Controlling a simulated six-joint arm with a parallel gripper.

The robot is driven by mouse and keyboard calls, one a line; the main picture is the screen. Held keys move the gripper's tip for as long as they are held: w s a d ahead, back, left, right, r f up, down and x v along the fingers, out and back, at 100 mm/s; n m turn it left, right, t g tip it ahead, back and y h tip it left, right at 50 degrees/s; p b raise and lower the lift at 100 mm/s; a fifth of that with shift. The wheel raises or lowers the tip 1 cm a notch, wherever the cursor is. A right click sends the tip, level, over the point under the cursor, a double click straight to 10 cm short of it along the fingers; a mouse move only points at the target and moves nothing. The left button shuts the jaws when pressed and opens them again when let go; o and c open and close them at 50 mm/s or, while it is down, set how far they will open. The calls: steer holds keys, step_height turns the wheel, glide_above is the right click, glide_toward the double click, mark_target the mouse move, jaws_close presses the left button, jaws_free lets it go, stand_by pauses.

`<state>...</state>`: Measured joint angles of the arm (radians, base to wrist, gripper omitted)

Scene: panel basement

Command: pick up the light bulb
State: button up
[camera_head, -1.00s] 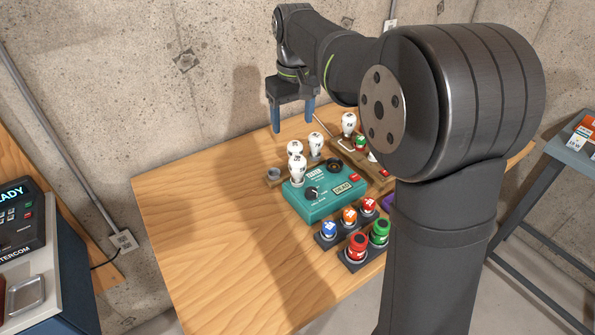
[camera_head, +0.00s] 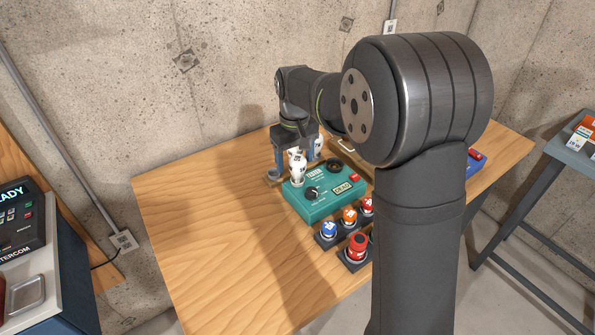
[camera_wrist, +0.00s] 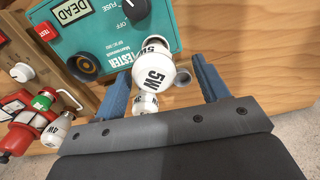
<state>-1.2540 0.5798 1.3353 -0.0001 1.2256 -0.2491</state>
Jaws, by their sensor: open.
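Several white light bulbs with black markings stand in the scene. One bulb (camera_head: 297,174) stands at the left back of the teal tester (camera_head: 320,202); the tester's display reads DEAD. In the wrist view a bulb marked 5W (camera_wrist: 155,76) shows between my two blue fingers, with another bulb (camera_wrist: 146,104) partly behind it, close to the palm. My gripper (camera_head: 295,164) points down, its fingers open and apart around the bulbs. I cannot tell whether either finger touches a bulb. The bulb beside the right finger (camera_head: 319,147) is partly hidden.
Red (camera_head: 357,246), blue (camera_head: 328,231) and orange (camera_head: 349,216) buttons stand in front of the tester. The wooden table (camera_head: 215,230) is clear on the left. The concrete wall is close behind.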

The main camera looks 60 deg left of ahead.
mark_target(297, 167)
steer(key=f, duration=0.4)
steer(key=shift+w+d+f, duration=0.2)
steer(key=shift+w, duration=0.05)
steer(key=c, duration=1.2)
steer(key=shift+o, duration=0.2)
steer(key=shift+r, duration=0.1)
steer(key=shift+r, duration=0.5)
steer(key=r, duration=0.3)
steer(key=shift+w+d+r, duration=0.35)
steer(key=shift+w+d, duration=0.05)
steer(key=w+d+r, duration=0.6)
steer(key=d, duration=0.2)
steer(key=shift+w+d, duration=0.2)
steer(key=shift+w, duration=0.05)
steer(key=shift+r, duration=0.1)
